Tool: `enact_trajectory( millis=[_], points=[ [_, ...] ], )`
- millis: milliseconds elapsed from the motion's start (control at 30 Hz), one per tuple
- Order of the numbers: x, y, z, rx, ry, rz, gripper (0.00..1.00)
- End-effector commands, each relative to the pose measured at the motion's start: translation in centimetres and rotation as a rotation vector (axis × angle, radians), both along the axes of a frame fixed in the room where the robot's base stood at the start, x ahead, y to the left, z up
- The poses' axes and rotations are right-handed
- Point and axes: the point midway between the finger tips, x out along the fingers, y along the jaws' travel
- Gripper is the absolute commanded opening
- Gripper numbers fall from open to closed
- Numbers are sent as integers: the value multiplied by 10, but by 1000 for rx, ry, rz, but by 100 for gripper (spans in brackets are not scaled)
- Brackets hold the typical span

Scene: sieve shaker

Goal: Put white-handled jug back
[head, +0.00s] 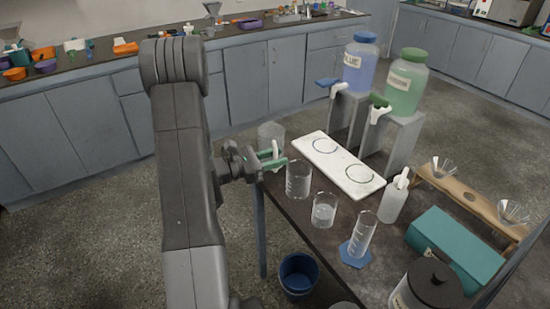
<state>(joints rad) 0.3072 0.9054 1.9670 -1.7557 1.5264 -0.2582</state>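The white-handled jug (271,132) is a clear vessel at the left end of the dark bench (303,212). Its white handle (276,154) faces the near side. My gripper (273,157), with green fingers, is at this handle, one finger on the far side and one nearer. I cannot tell whether the fingers press on the handle or only stand around it. My gripper partly hides the jug's lower part, so I cannot tell if its base touches the bench.
A clear beaker (298,179) stands close right of my gripper, with another beaker (324,211) and a measuring cylinder (362,238) nearer. A white board (337,164) with two ring marks lies behind them. Blue (360,68) and green (404,88) dispensers stand on grey stands. A blue bin (298,275) is below.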

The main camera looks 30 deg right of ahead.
Motion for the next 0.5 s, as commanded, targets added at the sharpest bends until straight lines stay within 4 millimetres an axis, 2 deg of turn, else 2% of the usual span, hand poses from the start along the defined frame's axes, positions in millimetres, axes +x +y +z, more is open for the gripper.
enact_trajectory(
  millis=[333, 500],
  points=[
    [0, 0, 6, 0, 0, 0, 33],
    [4, 22, 3, 0, -1, 4, 33]
  ],
)
